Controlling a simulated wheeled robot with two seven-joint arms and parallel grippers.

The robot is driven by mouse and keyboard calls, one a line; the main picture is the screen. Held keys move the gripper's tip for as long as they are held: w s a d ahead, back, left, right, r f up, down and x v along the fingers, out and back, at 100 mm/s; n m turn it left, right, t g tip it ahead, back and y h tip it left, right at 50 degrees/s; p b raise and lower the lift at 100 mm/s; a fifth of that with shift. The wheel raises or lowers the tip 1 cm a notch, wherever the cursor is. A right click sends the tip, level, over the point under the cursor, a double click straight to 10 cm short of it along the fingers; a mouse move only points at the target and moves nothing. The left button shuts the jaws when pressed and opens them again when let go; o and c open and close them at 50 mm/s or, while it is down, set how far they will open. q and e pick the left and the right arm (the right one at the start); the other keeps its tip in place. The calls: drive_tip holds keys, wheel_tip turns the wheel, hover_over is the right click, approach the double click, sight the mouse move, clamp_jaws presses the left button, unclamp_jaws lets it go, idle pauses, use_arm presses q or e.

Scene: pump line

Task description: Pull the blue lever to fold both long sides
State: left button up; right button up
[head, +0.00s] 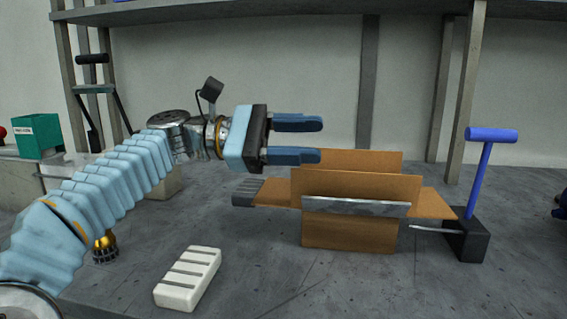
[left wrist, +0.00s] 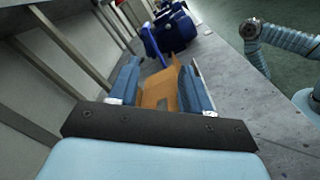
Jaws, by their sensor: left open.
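The blue lever (head: 485,175) stands upright on a black base at the right, topped by a blue crossbar handle (head: 492,134). It also shows beyond the box in the left wrist view (left wrist: 152,46). An open cardboard box (head: 350,234) sits left of the lever. Its two long flaps stand up, and its short flaps stick out left and right. A metal bar (head: 355,207) runs along its front side. My left gripper (head: 320,140) is open and empty, above the box's left part and well left of the lever. The right gripper is not in view.
A white slotted block (head: 188,278) and a gold part (head: 105,243) lie at the front left. A green box (head: 38,136) and a black-handled stand (head: 92,60) are farther left. A post (head: 466,95) rises behind the lever under a shelf. The front right tabletop is clear.

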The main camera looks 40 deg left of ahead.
use_arm(q)
drive_tip(key=shift+s+a+f+m+b, duration=0.2)
drive_tip(key=shift+s+a+m, duration=0.15)
drive_tip(key=shift+s, duration=0.3)
drive_tip(key=shift+s+a+f+m+b, duration=0.15)
drive_tip(key=shift+s+a+m, duration=0.15)
drive_tip(key=shift+s, duration=0.3)
drive_tip(key=shift+w+r, duration=0.1)
drive_tip(key=shift+r, duration=0.05)
drive_tip(key=n+g+y+p, duration=0.35)
drive_tip(key=n+p, duration=0.55)
drive_tip(key=p, duration=0.3)
approach(492, 134)
drive_tip(key=shift+t, duration=0.35)
drive_tip(key=x, duration=1)
drive_tip(key=shift+w+f, duration=0.25)
drive_tip(key=shift+w, duration=0.15)
drive_tip(key=shift+c, duration=0.4)
clamp_jaws()
